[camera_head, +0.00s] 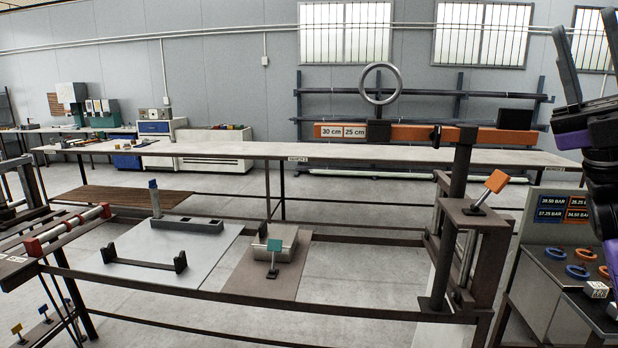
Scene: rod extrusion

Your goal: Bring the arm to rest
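My gripper (582,22) is at the right edge of the head view, raised and pointing up. Its two dark fingers stand apart with only the wall and window visible between them, so it looks open and empty. My arm, dark with purple parts, runs down the right edge and is partly cut off by the frame. The gripper appears apart from the bench and its fixtures.
A press-like stand (470,240) with an orange-tipped lever (496,181) is left of my arm. A panel with pressure labels (563,209) and blue and orange rings (575,272) is at lower right. A long table (350,154) crosses behind.

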